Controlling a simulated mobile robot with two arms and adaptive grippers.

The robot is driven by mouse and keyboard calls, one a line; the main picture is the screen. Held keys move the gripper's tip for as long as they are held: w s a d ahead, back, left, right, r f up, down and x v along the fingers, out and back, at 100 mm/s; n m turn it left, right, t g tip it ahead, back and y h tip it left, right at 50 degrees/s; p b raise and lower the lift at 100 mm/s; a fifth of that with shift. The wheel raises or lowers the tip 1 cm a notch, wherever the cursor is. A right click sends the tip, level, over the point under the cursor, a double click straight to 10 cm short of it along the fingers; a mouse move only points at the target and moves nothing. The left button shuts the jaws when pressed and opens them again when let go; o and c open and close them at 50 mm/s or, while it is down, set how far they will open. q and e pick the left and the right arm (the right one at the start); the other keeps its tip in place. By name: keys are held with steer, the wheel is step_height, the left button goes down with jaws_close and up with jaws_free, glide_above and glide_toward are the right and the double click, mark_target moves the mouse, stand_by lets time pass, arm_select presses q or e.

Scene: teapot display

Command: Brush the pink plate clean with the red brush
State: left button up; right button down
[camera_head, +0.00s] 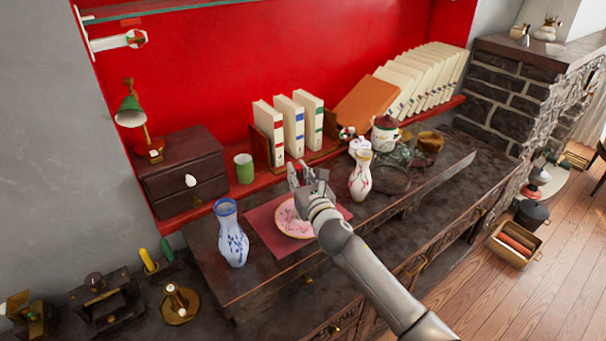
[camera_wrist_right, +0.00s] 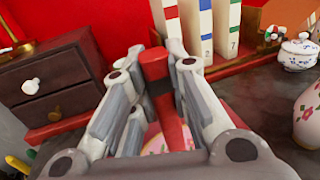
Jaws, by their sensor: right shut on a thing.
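The pink plate (camera_head: 284,219) lies on a dark red mat (camera_head: 264,227) on the dark wooden cabinet top. My right gripper (camera_head: 304,178) is above the plate, coming in from the lower right. It is shut on the red brush, whose red handle (camera_wrist_right: 155,66) stands up between the fingers in the wrist view. The plate's pink edge (camera_wrist_right: 157,146) shows below the fingers there. The brush's lower end is mostly hidden, so I cannot tell whether it touches the plate. My left gripper is not in view.
A blue and white vase (camera_head: 232,236) stands left of the mat. A white floral vase (camera_head: 361,176) stands right of it. Behind are a green cup (camera_head: 244,169), upright books (camera_head: 290,127) and a small drawer box (camera_head: 181,166). Glass vessels (camera_head: 394,178) stand further right.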

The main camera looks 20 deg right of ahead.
steer(key=shift+s+p, duration=0.35)
steer(key=shift+s, duration=0.8)
steer(key=shift+w, duration=1.15)
steer(key=shift+s+p, duration=0.45)
steer(key=shift+s, duration=0.75)
steer(key=shift+w+d+f, duration=0.1)
steer(key=shift+w, duration=1.05)
steer(key=shift+s+p, duration=0.45)
steer(key=shift+s, duration=0.6)
steer(key=shift+s+d, duration=0.1)
steer(key=shift+d, duration=0.95)
